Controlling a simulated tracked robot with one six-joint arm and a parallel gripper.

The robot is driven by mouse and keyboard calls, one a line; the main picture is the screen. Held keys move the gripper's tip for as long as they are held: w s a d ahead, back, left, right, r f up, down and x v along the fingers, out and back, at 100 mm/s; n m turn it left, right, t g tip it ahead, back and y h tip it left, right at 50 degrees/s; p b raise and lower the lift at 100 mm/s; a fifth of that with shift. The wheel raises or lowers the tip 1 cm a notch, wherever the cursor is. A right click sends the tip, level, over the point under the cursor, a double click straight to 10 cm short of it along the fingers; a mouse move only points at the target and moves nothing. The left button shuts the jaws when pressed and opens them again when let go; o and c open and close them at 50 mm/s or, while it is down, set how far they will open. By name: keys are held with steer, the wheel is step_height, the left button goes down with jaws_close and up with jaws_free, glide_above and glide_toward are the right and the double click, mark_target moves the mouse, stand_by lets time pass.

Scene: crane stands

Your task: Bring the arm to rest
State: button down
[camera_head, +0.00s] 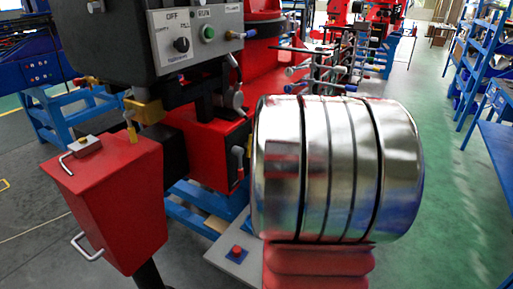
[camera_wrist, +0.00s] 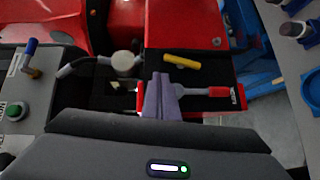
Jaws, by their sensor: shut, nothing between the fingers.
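My gripper (camera_wrist: 157,78) shows in the wrist view, its grey-purple fingers shut with nothing between them. It points over a black surface in a red housing (camera_wrist: 185,22). A grey rod with a red end (camera_wrist: 220,92) lies just right of the fingers; I cannot tell whether they touch. A yellow handle (camera_wrist: 181,62) is beyond them to the right. A lever with a pale round knob (camera_wrist: 124,62) is to the left. The gripper cannot be made out in the head view.
A dark control box (camera_head: 190,35) with a black knob and green button stands at upper left. A red box with metal handles (camera_head: 115,205) is below it. Blue shelves (camera_head: 490,50) line the right side. Green floor (camera_head: 440,120) is open before them.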

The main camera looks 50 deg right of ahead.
steer(key=shift+s+a, duration=0.25)
steer(key=shift+s, duration=0.15)
stand_by(0.4)
steer(key=s+a+f+m+g+y, duration=0.2)
steer(key=s+f+m+g, duration=0.2)
steer(key=f+m, duration=0.15)
steer(key=s+a+f+m+g+y, duration=0.1)
steer(key=s+a+f+m+g, duration=0.25)
steer(key=f+m, duration=0.2)
steer(key=s+a+r+y, duration=0.2)
steer(key=a+r, duration=0.1)
steer(key=a, duration=0.8)
steer(key=s+a+r+y, duration=0.2)
steer(key=a+r, duration=0.1)
steer(key=a, duration=0.9)
steer(key=s+a+r+y, duration=0.2)
steer(key=a+r, duration=0.2)
steer(key=a, duration=0.7)
steer(key=shift+a+n+g+y, duration=0.3)
steer(key=shift+n+g, duration=0.1)
steer(key=shift+g, duration=0.05)
